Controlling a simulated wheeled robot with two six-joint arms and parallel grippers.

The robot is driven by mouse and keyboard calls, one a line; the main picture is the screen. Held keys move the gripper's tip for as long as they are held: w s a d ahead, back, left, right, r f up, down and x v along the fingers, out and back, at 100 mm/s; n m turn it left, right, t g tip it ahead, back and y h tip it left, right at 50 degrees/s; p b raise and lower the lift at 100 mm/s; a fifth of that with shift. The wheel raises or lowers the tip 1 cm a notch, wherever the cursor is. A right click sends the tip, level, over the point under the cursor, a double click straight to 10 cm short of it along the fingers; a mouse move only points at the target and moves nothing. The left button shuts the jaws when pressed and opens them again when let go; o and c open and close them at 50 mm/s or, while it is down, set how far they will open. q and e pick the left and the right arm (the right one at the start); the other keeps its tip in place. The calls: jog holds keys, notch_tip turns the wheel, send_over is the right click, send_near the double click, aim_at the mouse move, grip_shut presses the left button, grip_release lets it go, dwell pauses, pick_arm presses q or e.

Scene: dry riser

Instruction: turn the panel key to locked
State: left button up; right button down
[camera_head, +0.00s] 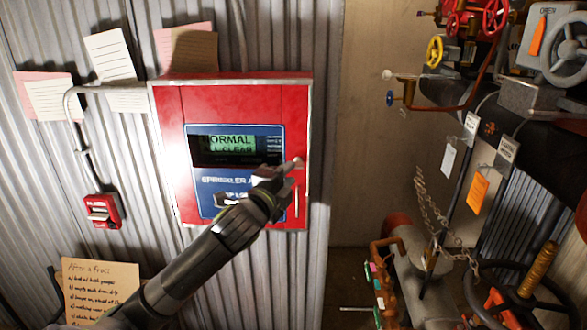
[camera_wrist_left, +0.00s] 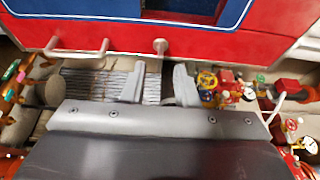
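The red panel (camera_head: 231,93) hangs on the corrugated wall and has a blue face with a lit display reading NORMAL and what looks like ALL CLEAR. A small pale round key or knob (camera_head: 298,163) sticks out near its right edge; its setting cannot be read. In the left wrist view, this knob (camera_wrist_left: 160,45) sits ahead of the gap between my fingers. My left gripper (camera_head: 279,177) is in front of the panel, just left of and below the knob in the head view. In the wrist view its fingers (camera_wrist_left: 160,84) are apart with nothing between them. My right gripper is out of view.
A metal bar handle (camera_head: 296,200) stands on the panel below the knob, and also shows in the wrist view (camera_wrist_left: 78,50). A red pull box (camera_head: 102,211) is on the left. Pipes, valves with handwheels (camera_head: 495,16) and a hanging chain (camera_head: 425,205) crowd the right.

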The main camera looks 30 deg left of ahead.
aim_at(298, 163)
pick_arm(q)
jog(key=shift+w+a, duration=0.15)
jog(key=shift+w, duration=0.75)
jog(key=shift+w+a, duration=0.1)
jog(key=shift+w, duration=0.8)
grip_shut()
